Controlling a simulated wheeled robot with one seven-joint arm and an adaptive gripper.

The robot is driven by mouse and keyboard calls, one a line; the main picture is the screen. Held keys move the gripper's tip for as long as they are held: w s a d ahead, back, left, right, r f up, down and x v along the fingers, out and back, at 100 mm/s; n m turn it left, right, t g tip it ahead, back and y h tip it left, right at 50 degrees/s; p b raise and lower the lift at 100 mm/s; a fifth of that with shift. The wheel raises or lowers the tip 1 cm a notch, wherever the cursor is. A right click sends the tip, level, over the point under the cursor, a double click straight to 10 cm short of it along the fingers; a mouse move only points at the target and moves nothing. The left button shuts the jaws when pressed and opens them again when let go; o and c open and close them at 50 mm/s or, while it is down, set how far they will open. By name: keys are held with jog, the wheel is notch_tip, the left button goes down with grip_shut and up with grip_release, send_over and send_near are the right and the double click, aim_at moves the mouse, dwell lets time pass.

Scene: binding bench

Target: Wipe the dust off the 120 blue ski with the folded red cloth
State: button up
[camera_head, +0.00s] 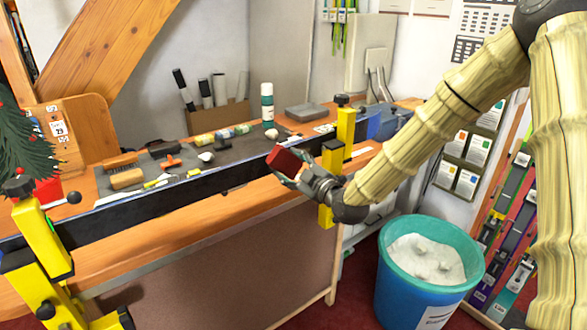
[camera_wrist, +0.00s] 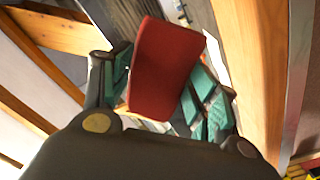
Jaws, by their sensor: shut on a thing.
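The folded red cloth (camera_head: 284,160) is held between the fingers of my gripper (camera_head: 290,170), beside the right part of the ski and level with it or a little above. In the wrist view the red cloth (camera_wrist: 165,65) fills the space between the teal-padded fingers of my gripper (camera_wrist: 160,90). The ski (camera_head: 150,203) is a long dark bar seen from the side, lying across yellow clamps along the bench's front. Its blue top and any dust are too thin to make out. I cannot tell whether the cloth touches it.
Yellow clamps stand at the left (camera_head: 45,240) and right (camera_head: 333,160) of the ski. A dark mat with a brush (camera_head: 120,162) and several small tools lies behind it on the wooden bench (camera_head: 185,233). A teal bin (camera_head: 400,285) stands below my arm.

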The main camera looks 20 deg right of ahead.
jog(key=shift+w+a, duration=0.15)
jog(key=shift+w, duration=0.15)
jog(key=shift+w+d, duration=1.1)
jog(key=shift+d, duration=1.85)
jog(key=shift+s+a+b, duration=0.4)
jog(key=shift+a+b, duration=0.1)
jog(key=shift+a, duration=0.45)
jog(key=shift+s+a+b, duration=0.4)
jog(key=shift+a+b, duration=0.15)
jog(key=shift+a, duration=0.45)
jog(key=shift+s+a+b, duration=0.4)
jog(key=shift+a+b, duration=0.1)
jog(key=shift+a, duration=0.45)
jog(key=shift+v, duration=3)
jog(key=shift+s, duration=0.1)
